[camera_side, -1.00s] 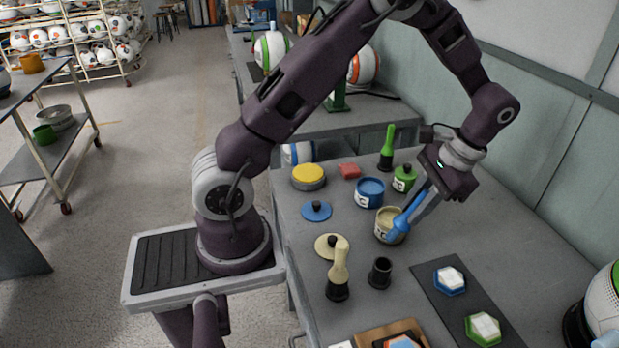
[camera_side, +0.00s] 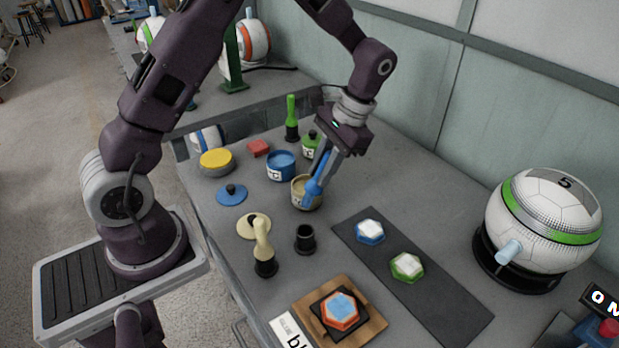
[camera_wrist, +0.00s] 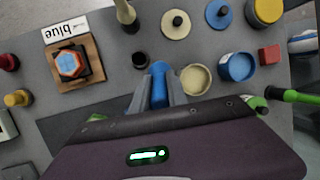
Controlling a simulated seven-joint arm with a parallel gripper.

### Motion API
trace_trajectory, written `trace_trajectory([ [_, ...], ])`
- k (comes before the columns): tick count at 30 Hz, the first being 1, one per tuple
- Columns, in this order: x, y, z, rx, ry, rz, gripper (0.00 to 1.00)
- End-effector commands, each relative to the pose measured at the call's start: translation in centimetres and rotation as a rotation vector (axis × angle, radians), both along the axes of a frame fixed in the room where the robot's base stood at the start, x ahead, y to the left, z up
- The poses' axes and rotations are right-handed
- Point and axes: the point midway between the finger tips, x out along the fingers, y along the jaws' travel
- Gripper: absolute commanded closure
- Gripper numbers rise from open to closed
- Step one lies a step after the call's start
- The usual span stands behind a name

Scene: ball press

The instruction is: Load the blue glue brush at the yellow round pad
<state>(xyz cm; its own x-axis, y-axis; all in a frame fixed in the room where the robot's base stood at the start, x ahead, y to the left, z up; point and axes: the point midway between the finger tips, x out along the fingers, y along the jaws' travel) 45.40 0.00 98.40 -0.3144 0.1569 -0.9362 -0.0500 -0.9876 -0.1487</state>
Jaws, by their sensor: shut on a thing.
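My gripper (camera_side: 337,163) is shut on the blue glue brush (camera_side: 314,187) and points it downward. In the side view the brush overlaps the cream pot (camera_side: 298,198); in the wrist view the brush (camera_wrist: 159,84) shows between the fingers, left of the cream pot (camera_wrist: 196,80). I cannot tell whether it touches the pot. The yellow round pad (camera_side: 216,160) sits on a grey round base at the table's far left; it also shows at the top right of the wrist view (camera_wrist: 267,10). Nothing lies on the pad.
An open blue pot (camera_side: 281,167), blue lid (camera_side: 231,194) and red block (camera_side: 259,148) stand between gripper and pad. A cream brush (camera_side: 263,245) stands upright in a holder beside an empty black holder (camera_side: 305,238). A green brush (camera_side: 291,118) and green pot (camera_side: 310,145) stand behind.

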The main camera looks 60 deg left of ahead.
Motion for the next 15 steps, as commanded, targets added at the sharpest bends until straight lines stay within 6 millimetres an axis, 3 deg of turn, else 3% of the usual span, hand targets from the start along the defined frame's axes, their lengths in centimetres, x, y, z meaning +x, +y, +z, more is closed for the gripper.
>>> trace_trajectory([
  [5, 0.0, 0.1, 0.0, 0.0, 0.0, 0.001, 1.0],
  [8, 0.3, 1.6, 0.1, -0.003, -0.005, 0.003, 1.0],
  [11, 0.8, 4.9, 0.2, -0.009, -0.015, 0.008, 1.0],
  [15, 0.9, 11.7, 0.7, -0.013, -0.031, 0.009, 1.0],
])
